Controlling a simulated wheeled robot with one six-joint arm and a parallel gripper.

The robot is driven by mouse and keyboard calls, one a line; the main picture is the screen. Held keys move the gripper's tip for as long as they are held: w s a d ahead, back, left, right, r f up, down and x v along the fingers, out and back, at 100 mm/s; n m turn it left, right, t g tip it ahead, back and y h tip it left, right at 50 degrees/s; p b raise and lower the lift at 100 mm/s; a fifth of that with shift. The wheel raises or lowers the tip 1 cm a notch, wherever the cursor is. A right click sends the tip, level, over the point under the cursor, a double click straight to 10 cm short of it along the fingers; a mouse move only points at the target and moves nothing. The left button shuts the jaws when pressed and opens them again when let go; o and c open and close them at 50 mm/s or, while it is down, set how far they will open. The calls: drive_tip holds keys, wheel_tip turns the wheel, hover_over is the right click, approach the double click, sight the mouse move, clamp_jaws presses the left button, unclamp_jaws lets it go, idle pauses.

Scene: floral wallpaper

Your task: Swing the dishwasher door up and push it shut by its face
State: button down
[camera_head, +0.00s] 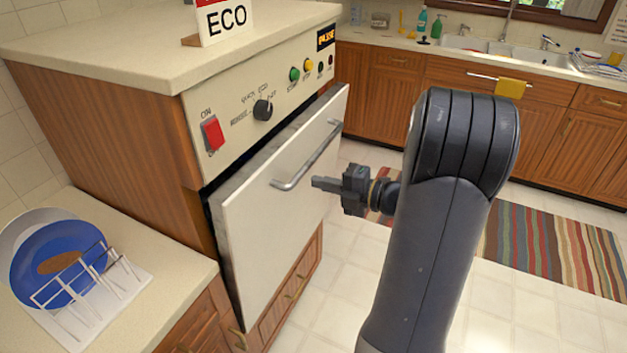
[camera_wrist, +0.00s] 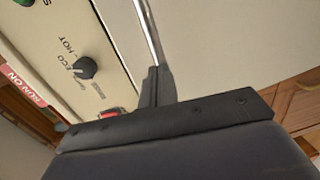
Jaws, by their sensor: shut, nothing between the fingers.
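The dishwasher door (camera_head: 270,219) is a white panel, tilted slightly out from the machine, with a dark gap along its top edge. A metal bar handle (camera_head: 308,158) runs across its upper face. My gripper (camera_head: 318,183) is shut and empty, in front of the door's face near the handle. In the wrist view the gripper (camera_wrist: 157,72) points at the pale door face (camera_wrist: 235,45), close beside the handle (camera_wrist: 149,28). I cannot tell whether the fingertips touch the door. The control panel (camera_head: 262,98) is above the door, with a red switch, a dark knob and coloured buttons.
A counter with a dish rack (camera_head: 85,290) holding plates stands at the left. An ECO sign (camera_head: 224,20) stands on top of the dishwasher cabinet. A sink counter (camera_head: 480,48) lies at the back. A striped rug (camera_head: 550,245) covers part of the open floor at right.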

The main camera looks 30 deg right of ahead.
drive_tip(key=shift+x, duration=1.25)
